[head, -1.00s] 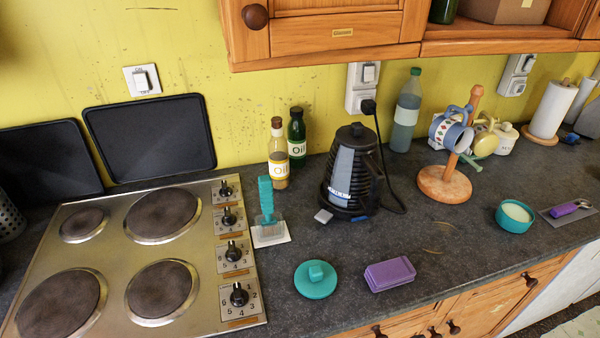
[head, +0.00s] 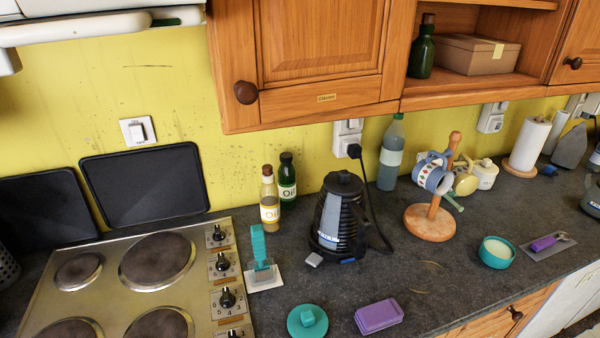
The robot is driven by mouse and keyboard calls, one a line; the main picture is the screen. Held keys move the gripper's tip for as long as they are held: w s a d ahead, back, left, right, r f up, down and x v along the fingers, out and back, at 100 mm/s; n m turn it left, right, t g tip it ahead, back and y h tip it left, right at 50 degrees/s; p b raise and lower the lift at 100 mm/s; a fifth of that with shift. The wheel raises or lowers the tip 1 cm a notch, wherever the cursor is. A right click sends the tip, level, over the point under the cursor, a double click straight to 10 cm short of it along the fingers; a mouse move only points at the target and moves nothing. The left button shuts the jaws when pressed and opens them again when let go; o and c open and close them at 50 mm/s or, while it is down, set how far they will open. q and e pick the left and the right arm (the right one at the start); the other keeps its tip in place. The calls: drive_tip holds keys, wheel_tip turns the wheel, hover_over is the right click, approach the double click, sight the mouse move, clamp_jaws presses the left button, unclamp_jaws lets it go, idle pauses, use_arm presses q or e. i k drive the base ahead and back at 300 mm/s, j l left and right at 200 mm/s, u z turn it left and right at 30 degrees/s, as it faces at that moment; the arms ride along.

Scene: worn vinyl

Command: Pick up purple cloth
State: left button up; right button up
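The purple cloth (head: 379,316) looks like a small folded, rounded rectangular stack. It lies flat on the dark countertop near the front edge, at the bottom middle of the head view. A round teal lid with a square knob (head: 307,321) sits just to its left, apart from it. Neither of my grippers shows in the head view.
The hob (head: 100,255) is on the left. A black kettle (head: 338,215), oil bottles (head: 269,198) and a teal-handled scraper (head: 261,262) stand behind. A wooden mug stand (head: 430,222), teal bowl (head: 496,252) and purple-handled trowel (head: 545,243) are right. Wall cupboards (head: 320,50) hang above.

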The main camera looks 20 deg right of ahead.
sight(386, 312)
drive_tip(key=k+l+z, duration=0.1)
drive_tip(key=k+z, duration=0.25)
drive_tip(key=z, duration=0.15)
drive_tip(key=i+z, duration=0.1)
drive_tip(key=z, duration=0.35)
